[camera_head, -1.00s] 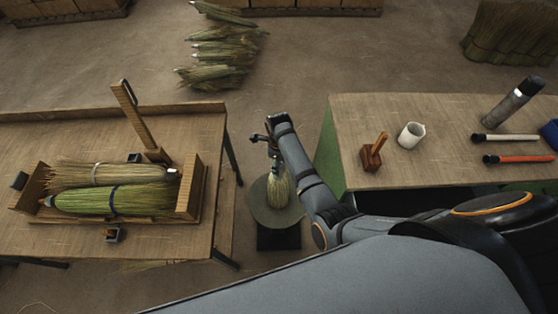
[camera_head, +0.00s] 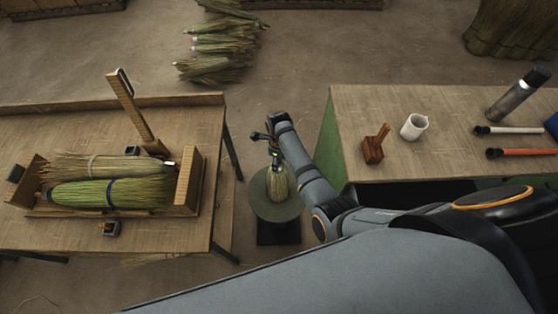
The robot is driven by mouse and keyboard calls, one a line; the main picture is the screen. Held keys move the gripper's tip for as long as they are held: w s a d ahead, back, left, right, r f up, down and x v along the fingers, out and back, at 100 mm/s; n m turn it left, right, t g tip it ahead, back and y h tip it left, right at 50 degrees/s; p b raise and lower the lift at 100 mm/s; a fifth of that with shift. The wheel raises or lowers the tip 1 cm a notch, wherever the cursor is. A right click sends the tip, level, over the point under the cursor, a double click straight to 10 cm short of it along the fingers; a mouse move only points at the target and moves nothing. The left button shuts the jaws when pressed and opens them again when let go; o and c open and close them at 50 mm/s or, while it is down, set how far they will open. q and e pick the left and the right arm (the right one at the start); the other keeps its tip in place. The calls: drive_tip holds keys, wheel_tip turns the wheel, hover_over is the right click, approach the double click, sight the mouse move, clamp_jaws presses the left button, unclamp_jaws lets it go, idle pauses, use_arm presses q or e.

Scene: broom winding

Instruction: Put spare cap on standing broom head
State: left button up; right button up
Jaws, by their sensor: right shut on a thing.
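The standing broom head (camera_head: 278,184) is a straw bundle upright on a round grey-green stand (camera_head: 264,207) between the two tables. My right gripper (camera_head: 268,146) is directly over its top, pointing down. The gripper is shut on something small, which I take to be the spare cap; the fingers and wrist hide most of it. I cannot tell whether the held thing touches the top of the broom head. My left gripper is not in view.
The left table (camera_head: 120,245) carries a wooden press with two straw bundles (camera_head: 110,190) and a lever. The right table (camera_head: 440,160) holds a white cup (camera_head: 414,126), a wooden block tool (camera_head: 375,146), a dark flask (camera_head: 517,95) and two handled tools. Straw bundles (camera_head: 215,50) lie on the floor behind.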

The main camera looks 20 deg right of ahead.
drive_tip(key=o, duration=0.9)
wheel_tip(320, 180, up, 8)
drive_tip(key=shift+f, duration=0.25)
